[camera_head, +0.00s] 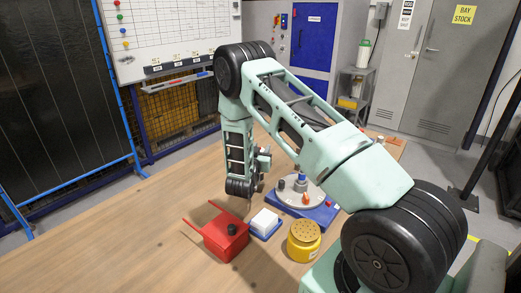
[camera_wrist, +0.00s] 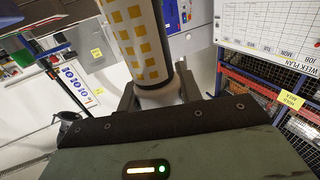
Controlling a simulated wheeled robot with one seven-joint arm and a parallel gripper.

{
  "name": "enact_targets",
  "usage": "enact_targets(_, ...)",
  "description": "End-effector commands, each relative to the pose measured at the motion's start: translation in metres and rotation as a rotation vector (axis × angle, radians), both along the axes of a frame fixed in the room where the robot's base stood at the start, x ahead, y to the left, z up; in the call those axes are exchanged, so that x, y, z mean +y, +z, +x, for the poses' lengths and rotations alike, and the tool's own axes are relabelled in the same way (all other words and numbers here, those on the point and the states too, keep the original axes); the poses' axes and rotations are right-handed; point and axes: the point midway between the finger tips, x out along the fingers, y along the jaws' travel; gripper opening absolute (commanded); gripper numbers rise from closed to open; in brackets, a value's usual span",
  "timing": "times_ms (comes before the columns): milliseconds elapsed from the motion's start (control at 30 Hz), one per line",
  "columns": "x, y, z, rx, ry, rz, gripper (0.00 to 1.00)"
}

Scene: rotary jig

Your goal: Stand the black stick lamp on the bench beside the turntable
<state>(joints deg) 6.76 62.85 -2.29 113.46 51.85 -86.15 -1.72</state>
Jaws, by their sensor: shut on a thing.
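My gripper is shut on a stick-shaped thing, which I take for the black stick lamp (camera_wrist: 139,42). In the wrist view it shows a pale face with yellow squares and a dark edge on its right. It rises from between the two fingers (camera_wrist: 158,98) and leaves the top of the picture. In the head view my gripper (camera_head: 262,160) is above the bench, left of and behind the turntable (camera_head: 290,204). The lamp cannot be made out there. The turntable is a grey disc on a blue base, with several small parts on it.
The wooden bench (camera_head: 130,235) is bare at the left.

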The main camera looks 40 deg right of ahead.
Motion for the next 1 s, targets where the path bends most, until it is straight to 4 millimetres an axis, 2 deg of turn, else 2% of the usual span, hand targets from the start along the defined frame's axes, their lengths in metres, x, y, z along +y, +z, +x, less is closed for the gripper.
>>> enact_targets(33, 0.000, -0.003, 0.000, -0.001, 0.000, -0.001, 0.00)
enact_targets(67, 0.000, -0.002, 0.000, 0.000, 0.000, 0.000, 0.41)
enact_targets(100, 0.000, -0.002, 0.000, 0.000, 0.000, 0.000, 0.52)
enact_targets(133, 0.000, -0.002, 0.000, 0.000, 0.000, 0.000, 0.57)
enact_targets(500, 0.000, 0.005, 0.000, 0.000, 0.000, 0.000, 0.57)
enact_targets(800, 0.043, -0.001, -0.025, 0.001, 0.003, 0.000, 0.57)
enact_targets(1000, 0.062, 0.001, -0.036, 0.000, 0.001, 0.000, 0.57)
